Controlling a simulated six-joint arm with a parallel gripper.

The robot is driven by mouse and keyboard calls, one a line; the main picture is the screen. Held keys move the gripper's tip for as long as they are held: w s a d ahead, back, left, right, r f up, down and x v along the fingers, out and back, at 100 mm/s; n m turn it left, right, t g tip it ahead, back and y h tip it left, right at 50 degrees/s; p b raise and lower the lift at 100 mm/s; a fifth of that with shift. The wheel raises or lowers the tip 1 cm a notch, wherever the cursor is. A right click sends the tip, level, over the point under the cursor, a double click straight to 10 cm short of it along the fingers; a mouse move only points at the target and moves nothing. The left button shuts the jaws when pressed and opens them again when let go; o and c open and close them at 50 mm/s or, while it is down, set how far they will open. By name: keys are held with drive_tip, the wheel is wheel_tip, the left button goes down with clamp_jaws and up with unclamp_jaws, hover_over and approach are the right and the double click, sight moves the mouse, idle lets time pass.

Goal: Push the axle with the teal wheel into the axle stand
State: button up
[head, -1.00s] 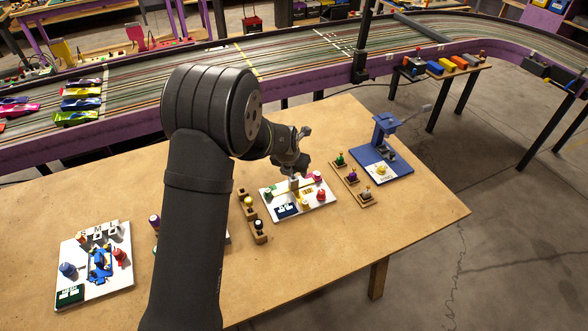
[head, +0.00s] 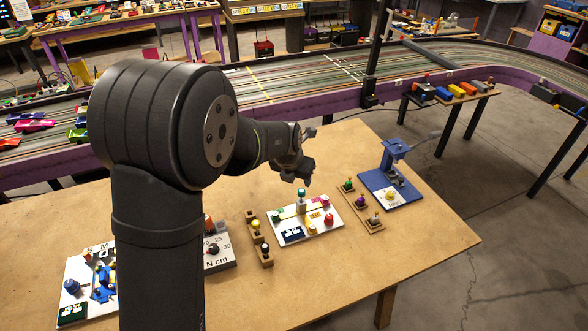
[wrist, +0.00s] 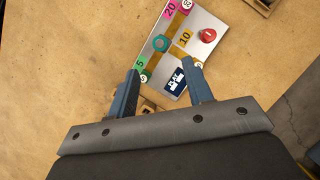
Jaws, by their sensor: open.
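A teal wheel (head: 301,191) tops a pale upright post near the middle of a white board (head: 278,238). In the wrist view the teal wheel (wrist: 161,43) looks like a ring seen from above, beside the yellow strip. The post appears to be the axle; its lower end and the axle stand cannot be told apart clearly. My gripper (head: 302,170) is above the board, close over the teal wheel in the head view. In the wrist view its fingers (wrist: 163,78) are wide apart and empty, and the wheel lies beyond their tips.
The board carries a red knob (head: 328,219), a pink one (head: 325,200) and a green one (head: 276,216). Wooden holders stand left (head: 259,242) and right (head: 361,208) of it. A blue press (head: 391,181) is farther right. The table's front right is clear.

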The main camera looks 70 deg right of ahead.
drive_tip(key=shift+v, duration=2.55)
